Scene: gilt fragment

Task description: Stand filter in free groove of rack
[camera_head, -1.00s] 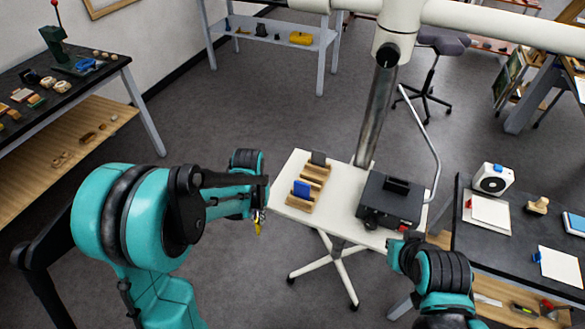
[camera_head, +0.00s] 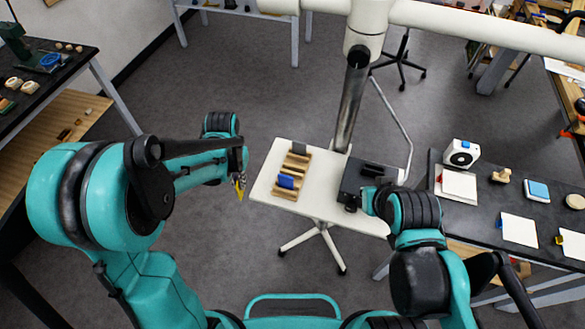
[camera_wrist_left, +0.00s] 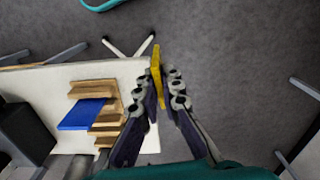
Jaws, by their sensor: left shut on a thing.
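A thin yellow filter (camera_head: 239,191) is held in my left gripper (camera_head: 240,179), just off the left edge of the white table. In the left wrist view the filter (camera_wrist_left: 156,70) stands edge-on between the fingertips (camera_wrist_left: 162,88). The wooden rack (camera_head: 279,191) lies on the table to the right of the gripper, apart from it. A blue plate (camera_head: 286,181) stands in the rack near its front end, and a grey one (camera_head: 299,147) at its far end. Bare grooves show between them. My right gripper (camera_head: 367,199) is beside the black box; its fingers are too hidden to read.
The black box (camera_head: 352,182) stands on the white table (camera_head: 322,205) right of the rack, near a metal post (camera_head: 349,100). A dark bench (camera_head: 480,205) with a white device (camera_head: 461,153) is at the right. Open floor lies left of the table.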

